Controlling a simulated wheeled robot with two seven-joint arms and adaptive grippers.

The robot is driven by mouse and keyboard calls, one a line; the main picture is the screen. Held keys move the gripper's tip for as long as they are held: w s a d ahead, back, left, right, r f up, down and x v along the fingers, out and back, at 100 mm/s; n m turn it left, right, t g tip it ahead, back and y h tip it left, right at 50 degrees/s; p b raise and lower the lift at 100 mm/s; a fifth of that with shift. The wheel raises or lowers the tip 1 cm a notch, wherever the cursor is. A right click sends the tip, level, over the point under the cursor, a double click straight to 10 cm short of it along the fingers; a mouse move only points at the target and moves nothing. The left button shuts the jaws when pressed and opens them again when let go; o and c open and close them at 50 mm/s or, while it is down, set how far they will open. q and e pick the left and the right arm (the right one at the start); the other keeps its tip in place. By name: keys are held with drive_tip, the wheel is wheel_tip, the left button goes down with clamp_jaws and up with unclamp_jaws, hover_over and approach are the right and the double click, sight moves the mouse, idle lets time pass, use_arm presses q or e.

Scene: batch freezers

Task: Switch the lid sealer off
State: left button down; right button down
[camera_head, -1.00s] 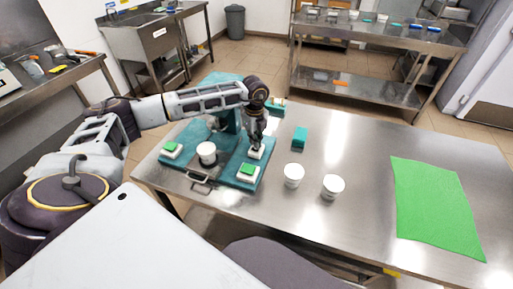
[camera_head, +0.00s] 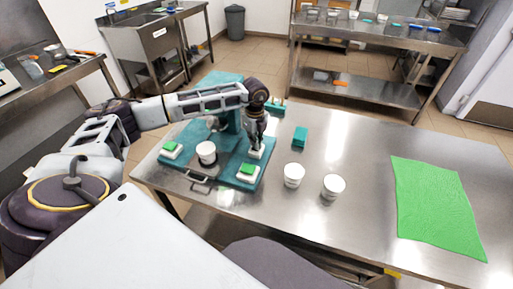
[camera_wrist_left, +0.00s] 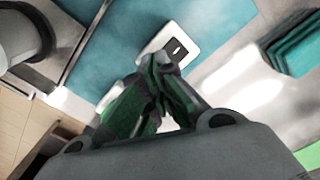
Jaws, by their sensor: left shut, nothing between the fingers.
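The lid sealer (camera_head: 222,178) is a teal machine on the steel table, with a white cup (camera_head: 206,150) in its middle. Two green buttons on white blocks sit at its front corners, one at the left (camera_head: 169,147) and one at the right (camera_head: 248,169). A white switch plate with a dark rocker (camera_wrist_left: 178,47) is on its right side. My left gripper (camera_head: 257,148) is shut and empty, pointing down at this plate. In the left wrist view its fingertips (camera_wrist_left: 158,62) are at the plate's near edge; I cannot tell whether they touch. My right gripper is not in view.
Two white cups (camera_head: 293,175) (camera_head: 333,186) stand right of the sealer. A teal block (camera_head: 300,137) lies behind them. A green mat (camera_head: 437,208) covers the table's right part. The table between cups and mat is clear.

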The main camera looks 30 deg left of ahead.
use_arm(q)
drive_tip(key=shift+s+f+b, duration=0.15)
drive_tip(key=shift+f+b, duration=0.35)
drive_tip(key=shift+f, duration=0.45)
idle(1.1)
drive_tip(key=shift+r, duration=0.1)
drive_tip(key=shift+a+r+p, duration=0.1)
drive_tip(key=shift+r+p, duration=0.75)
drive_tip(key=shift+r, duration=0.3)
drive_tip(key=shift+r+p, duration=1.45)
drive_tip(key=shift+r, duration=0.9)
drive_tip(key=shift+f, duration=0.1)
